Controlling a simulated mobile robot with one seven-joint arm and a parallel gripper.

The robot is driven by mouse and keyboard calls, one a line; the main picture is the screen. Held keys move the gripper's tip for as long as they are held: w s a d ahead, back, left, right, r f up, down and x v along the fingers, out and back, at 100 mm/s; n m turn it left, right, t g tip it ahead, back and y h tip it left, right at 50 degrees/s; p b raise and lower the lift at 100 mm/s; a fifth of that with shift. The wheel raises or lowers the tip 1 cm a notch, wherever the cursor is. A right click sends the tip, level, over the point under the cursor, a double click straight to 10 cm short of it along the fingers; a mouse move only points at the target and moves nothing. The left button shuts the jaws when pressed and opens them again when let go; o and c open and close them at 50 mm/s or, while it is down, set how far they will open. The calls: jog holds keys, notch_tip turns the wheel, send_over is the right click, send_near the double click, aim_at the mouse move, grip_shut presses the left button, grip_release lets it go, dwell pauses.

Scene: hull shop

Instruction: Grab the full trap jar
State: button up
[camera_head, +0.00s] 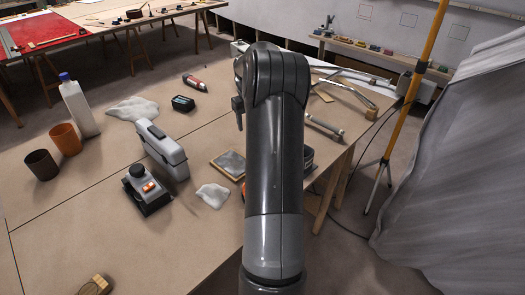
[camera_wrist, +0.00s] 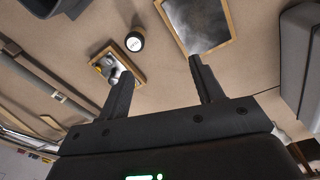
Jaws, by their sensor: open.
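My gripper (camera_wrist: 160,75) shows in the wrist view with its two fingers spread and nothing between them. A small round dark container with a white top (camera_wrist: 135,39) stands beyond the fingertips, nearer the left finger and apart from both. It may be the trap jar; its fill cannot be made out. In the head view my arm covers the gripper and the middle of the table, and I cannot pick out that container there.
A small wood-framed tray (camera_wrist: 118,65) lies beside the round container, and a larger framed panel (camera_wrist: 198,22) lies right of it. On the worktable (camera_head: 60,225) are a grey case (camera_head: 162,150), an orange-buttoned device (camera_head: 147,189), two cups and a white bottle (camera_head: 78,108).

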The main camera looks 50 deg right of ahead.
jog(key=shift+m+y, duration=0.3)
jog(key=d+f, duration=0.1)
jog(key=d, duration=0.1)
jog(key=s+d+f, duration=0.1)
jog(key=d+f, duration=0.2)
jog(key=f, duration=0.1)
jog(key=shift+s+d, duration=0.35)
jog(key=shift+d, duration=0.05)
notch_tip(320, 180, down, 11)
jog(key=shift+w+r, duration=0.15)
jog(key=c, duration=1.1)
jog(key=shift+r, duration=0.2)
